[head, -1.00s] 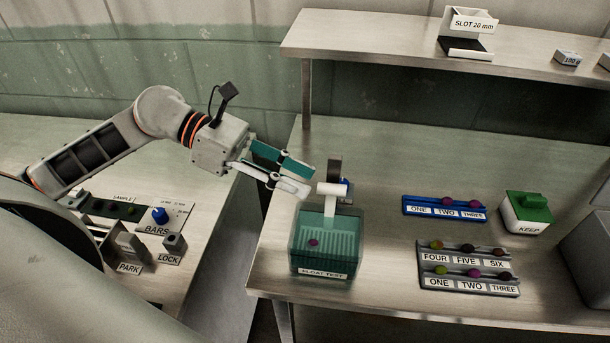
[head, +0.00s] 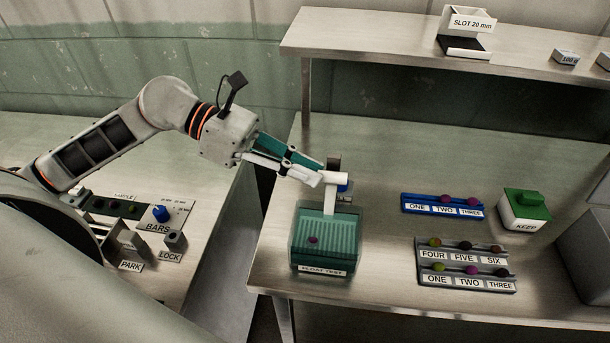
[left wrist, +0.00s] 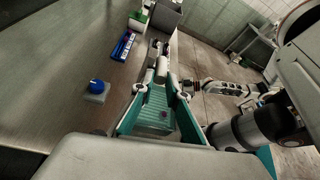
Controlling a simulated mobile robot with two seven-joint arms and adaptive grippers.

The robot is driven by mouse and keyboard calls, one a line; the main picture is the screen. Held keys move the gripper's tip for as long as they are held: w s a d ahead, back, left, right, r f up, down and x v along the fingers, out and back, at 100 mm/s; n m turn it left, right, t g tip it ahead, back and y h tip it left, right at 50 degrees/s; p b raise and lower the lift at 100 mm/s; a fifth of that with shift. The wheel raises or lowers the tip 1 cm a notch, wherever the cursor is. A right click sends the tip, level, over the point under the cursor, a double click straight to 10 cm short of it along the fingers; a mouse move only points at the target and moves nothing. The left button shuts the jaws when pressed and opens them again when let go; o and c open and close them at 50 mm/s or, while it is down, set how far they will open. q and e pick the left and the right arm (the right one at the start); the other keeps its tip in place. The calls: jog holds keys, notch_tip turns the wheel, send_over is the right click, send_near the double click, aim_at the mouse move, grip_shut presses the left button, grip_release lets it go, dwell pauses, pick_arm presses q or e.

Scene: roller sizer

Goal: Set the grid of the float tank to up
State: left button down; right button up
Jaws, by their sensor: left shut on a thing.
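The float tank (head: 324,268) is a teal see-through box near the front left of the bench. A ribbed grid (head: 335,236) shows inside it with a small purple ball (head: 313,240). A white post rises at the back of the tank to a white cross handle (head: 336,179). My left gripper (head: 322,178) is shut on this handle, coming from the left above the tank. The left wrist view shows the fingers around the handle (left wrist: 162,66) and the ribbed grid (left wrist: 153,112) below. A small arm at the right there seems to be mine; its jaws are too small to read.
A blue rack (head: 430,211), a grey rack (head: 467,285) with coloured balls, and a green-lidded KEEP box (head: 526,213) stand to the right. A shelf (head: 380,52) runs above the back. Clear bench lies between tank and racks.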

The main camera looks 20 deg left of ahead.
pick_arm(q)
jog(key=shift+r, duration=1.95)
jog(key=c, duration=2)
grip_release()
jog(key=shift+o, duration=0.2)
jog(key=v, duration=1.2)
